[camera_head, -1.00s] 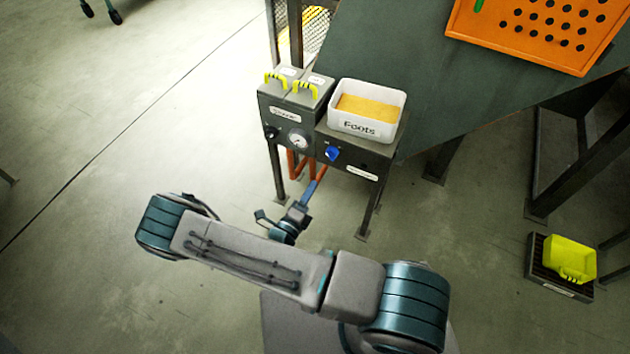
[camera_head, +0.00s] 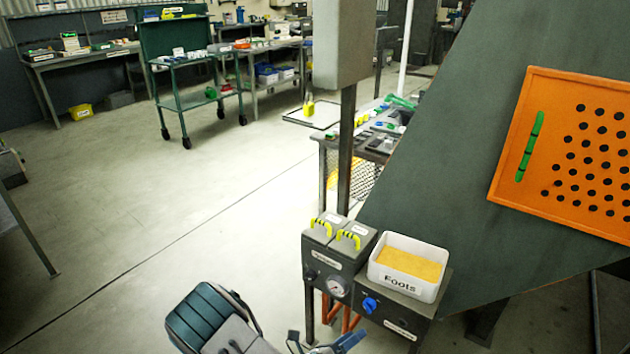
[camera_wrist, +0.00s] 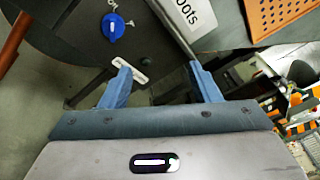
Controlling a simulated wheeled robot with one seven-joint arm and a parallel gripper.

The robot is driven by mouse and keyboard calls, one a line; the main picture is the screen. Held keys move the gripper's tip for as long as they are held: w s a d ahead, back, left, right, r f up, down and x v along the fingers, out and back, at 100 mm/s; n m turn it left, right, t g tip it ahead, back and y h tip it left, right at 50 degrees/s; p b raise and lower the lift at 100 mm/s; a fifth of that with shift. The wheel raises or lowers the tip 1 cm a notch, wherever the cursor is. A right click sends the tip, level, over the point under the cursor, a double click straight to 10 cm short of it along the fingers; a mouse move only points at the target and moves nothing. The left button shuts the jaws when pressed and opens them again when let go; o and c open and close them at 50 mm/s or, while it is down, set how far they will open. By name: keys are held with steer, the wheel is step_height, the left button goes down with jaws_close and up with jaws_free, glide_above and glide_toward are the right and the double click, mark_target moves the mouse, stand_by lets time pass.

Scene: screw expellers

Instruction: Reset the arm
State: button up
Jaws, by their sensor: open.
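My gripper (camera_wrist: 162,80) shows in the wrist view with its two blue fingers spread apart and nothing between them. The box's blue knob (camera_wrist: 115,28) is beyond the left finger in the wrist view. The white "Foots" bin (camera_head: 402,290), holding yellow material, sits on the unit. It also shows in part at the top of the wrist view (camera_wrist: 188,12). Most of my arm is below the head view's edge.
A large dark green machine (camera_head: 440,200) with an orange perforated panel (camera_head: 540,110) stands to the right. A grey post (camera_head: 347,150) rises behind the control box. A green cart (camera_head: 195,100) and workbenches (camera_head: 90,60) stand farther back. The floor (camera_head: 130,210) on the left is open.

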steer(key=s+d+r+n+g+y+p, duration=0.2)
steer(key=s+r+n+y+p, duration=0.2)
steer(key=r+n, duration=0.7)
steer(key=s+d+r+n+g+y+p, duration=0.1)
steer(key=s+r+n+g+y+p, duration=0.2)
steer(key=r+n, duration=0.9)
steer(key=s+d+r+n+g+y+p, duration=0.2)
steer(key=s+r+n+y+p, duration=0.4)
steer(key=r+n, duration=0.6)
step_height(320, 180, up, 10)
steer(key=s+g+y, duration=0.1)
steer(key=s, duration=0.1)
steer(key=shift+s+d+p, duration=0.3)
steer(key=shift+s+d, duration=0.05)
steer(key=shift+f, duration=0.1)
